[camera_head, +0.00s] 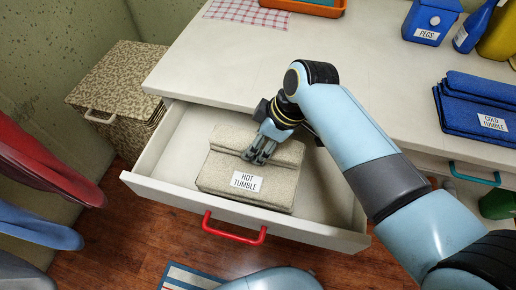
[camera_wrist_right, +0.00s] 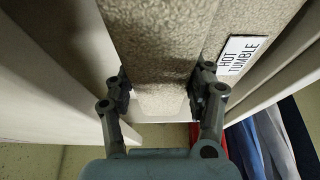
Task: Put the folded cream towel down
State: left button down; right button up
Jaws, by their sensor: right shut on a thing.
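The folded cream towel (camera_head: 230,137) is in my right gripper (camera_head: 262,154), over the open white drawer (camera_head: 160,191). In the right wrist view the towel (camera_wrist_right: 160,40) runs between the two fingers, which press on its sides. Under and in front of it is another folded cream towel (camera_head: 215,178) with a HOT TUMBLE label, lying in the drawer; it also shows in the right wrist view (camera_wrist_right: 212,30). The two towels overlap in the head view, and I cannot tell whether the held one rests on the lower one. My left gripper is out of view.
The drawer has a red handle (camera_head: 234,232) and bare floor at its right side. Above is a white worktop (camera_head: 215,65) with blue COLD TUMBLE towels (camera_head: 470,100), a blue PEGS box (camera_head: 430,20) and a checked cloth (camera_head: 247,12). A wicker hamper (camera_head: 115,85) stands left.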

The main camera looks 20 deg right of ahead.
jog(key=shift+f, duration=1.4)
jog(key=o, duration=1.3)
jog(key=shift+f, duration=0.15)
jog(key=p+v, duration=0.2)
jog(key=v, duration=1)
jog(key=shift+r, duration=0.25)
jog(key=shift+f, duration=0.1)
